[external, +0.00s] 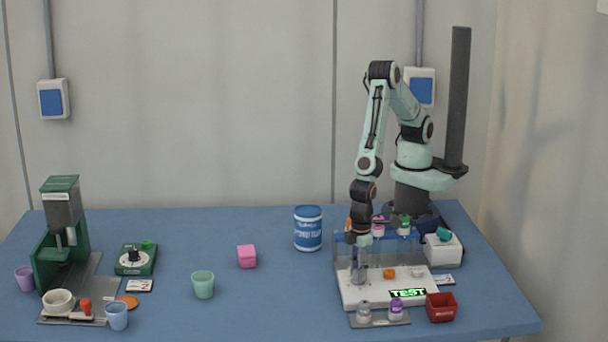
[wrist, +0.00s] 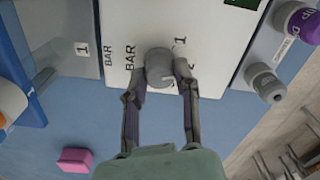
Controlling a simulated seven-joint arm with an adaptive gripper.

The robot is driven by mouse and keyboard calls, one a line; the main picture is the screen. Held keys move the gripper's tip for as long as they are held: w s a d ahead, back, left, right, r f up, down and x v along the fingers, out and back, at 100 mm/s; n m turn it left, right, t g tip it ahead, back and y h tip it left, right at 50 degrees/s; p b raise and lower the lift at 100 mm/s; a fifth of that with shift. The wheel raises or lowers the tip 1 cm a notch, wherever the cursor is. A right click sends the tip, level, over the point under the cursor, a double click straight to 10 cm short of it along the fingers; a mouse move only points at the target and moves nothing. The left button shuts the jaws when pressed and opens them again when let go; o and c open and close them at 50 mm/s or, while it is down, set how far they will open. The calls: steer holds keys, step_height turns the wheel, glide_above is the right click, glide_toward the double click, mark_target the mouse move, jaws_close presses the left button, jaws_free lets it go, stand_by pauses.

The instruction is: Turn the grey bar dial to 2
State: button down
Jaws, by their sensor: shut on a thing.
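The grey bar dial (wrist: 160,66) is a round knob on the white panel (wrist: 215,30) of the machine, with "BAR" printed beside it and a "1" above right of it. A pale mark shows on its lower right edge; I cannot read its setting surely. My gripper (wrist: 162,72) has one finger on each side of the dial and is shut on it. In the external view my gripper (external: 358,277) reaches down to the left end of the white machine base (external: 352,296) and mostly hides the dial there.
A green "TEST" display (external: 408,293), an orange knob (external: 389,273) and a pale knob (external: 417,272) are on the same base. Small jars (external: 364,311) stand in front, with a red box (external: 441,307) to the right.

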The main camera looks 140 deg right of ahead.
steer(key=shift+f+m, duration=0.1)
steer(key=shift+m, duration=1.5)
steer(key=c, duration=0.8)
jaws_free()
step_height(320, 180, up, 12)
steer(key=shift+r, duration=0.1)
